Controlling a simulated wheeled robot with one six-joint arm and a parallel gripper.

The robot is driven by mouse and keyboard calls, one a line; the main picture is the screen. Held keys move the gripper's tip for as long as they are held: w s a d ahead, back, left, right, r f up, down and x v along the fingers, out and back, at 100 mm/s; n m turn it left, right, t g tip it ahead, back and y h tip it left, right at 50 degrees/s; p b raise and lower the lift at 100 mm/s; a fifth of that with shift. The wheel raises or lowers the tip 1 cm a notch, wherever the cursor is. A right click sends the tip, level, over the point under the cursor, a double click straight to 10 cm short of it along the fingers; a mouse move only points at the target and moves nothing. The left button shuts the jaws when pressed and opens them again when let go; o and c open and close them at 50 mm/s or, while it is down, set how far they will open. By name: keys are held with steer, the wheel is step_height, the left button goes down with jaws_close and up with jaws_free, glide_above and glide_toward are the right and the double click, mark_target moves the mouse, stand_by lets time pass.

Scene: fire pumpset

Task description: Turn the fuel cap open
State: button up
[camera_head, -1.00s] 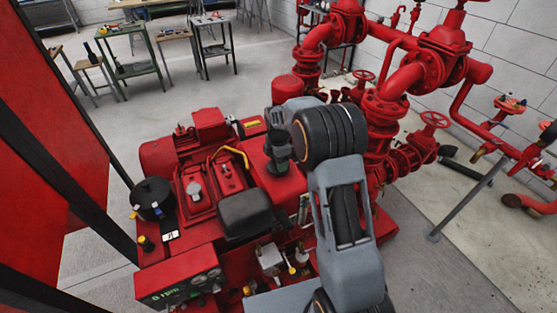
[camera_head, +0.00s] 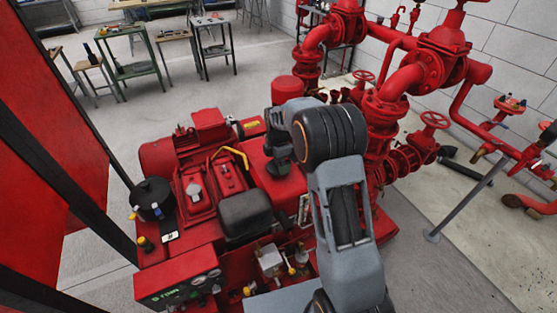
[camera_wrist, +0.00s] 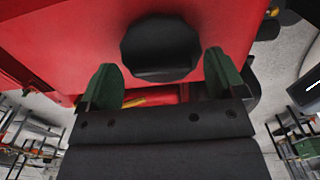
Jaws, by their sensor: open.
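The fuel cap (camera_wrist: 160,48) is a black, scalloped round knob on a red surface, at the upper middle of the wrist view. My gripper (camera_wrist: 162,82) is open, with its two green fingers apart at the lower left and lower right of the cap. No finger visibly grips the cap, and I cannot tell whether one touches it. In the head view my gripper (camera_head: 279,162) is low over the red tank (camera_head: 268,183), right of the yellow handle. I cannot make out the cap there; the gripper and arm cover that area.
The red pumpset has a black box (camera_head: 245,213), a black canister (camera_head: 152,198) and a yellow handle (camera_head: 233,155) close by. Red pipes and valves (camera_head: 395,110) stand to the right. Open floor (camera_head: 110,135) lies at the back left.

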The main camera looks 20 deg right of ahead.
step_height(320, 180, up, 14)
stand_by(0.6)
steer(key=shift+f, duration=0.1)
stand_by(0.4)
